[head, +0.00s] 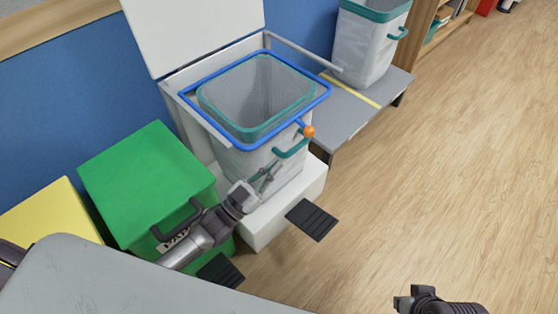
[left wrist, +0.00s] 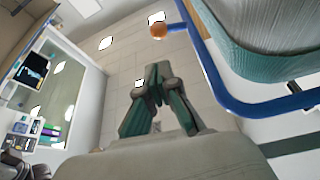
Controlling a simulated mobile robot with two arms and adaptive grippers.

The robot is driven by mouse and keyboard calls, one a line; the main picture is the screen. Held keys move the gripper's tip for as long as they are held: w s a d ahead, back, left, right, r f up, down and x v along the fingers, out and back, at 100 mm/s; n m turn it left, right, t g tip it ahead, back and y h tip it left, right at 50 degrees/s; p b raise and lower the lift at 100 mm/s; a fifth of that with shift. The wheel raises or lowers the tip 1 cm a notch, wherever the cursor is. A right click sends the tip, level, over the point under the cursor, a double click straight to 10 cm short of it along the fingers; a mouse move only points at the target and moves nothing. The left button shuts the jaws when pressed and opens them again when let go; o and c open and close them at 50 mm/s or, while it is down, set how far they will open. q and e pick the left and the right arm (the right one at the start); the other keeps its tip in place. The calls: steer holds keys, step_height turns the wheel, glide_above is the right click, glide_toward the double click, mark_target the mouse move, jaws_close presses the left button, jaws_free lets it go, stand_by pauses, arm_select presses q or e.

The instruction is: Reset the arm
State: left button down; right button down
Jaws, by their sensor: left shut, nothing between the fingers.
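My left arm reaches in from the left in the head view. Its gripper (head: 266,176) is shut and empty, in front of the white bin (head: 232,160) and just below its teal handle (head: 291,149). The same gripper (left wrist: 157,75) shows in the left wrist view, with nothing held. A blue frame (head: 318,98) with an orange ball (head: 309,131) surrounds the teal rim of the bin. The orange ball (left wrist: 158,31) and blue frame (left wrist: 215,82) also show in the left wrist view. My right gripper (head: 416,293) is at the bottom right, over the floor; its fingers are unclear.
A green bin (head: 140,170) and a yellow bin (head: 50,212) stand left of the white bin. A raised white lid (head: 195,30) is behind. Another white bin (head: 362,50) stands on a grey platform (head: 350,115). Dark pedals (head: 312,219) jut out in front. The right-hand floor is clear.

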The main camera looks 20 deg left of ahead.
stand_by(0.5)
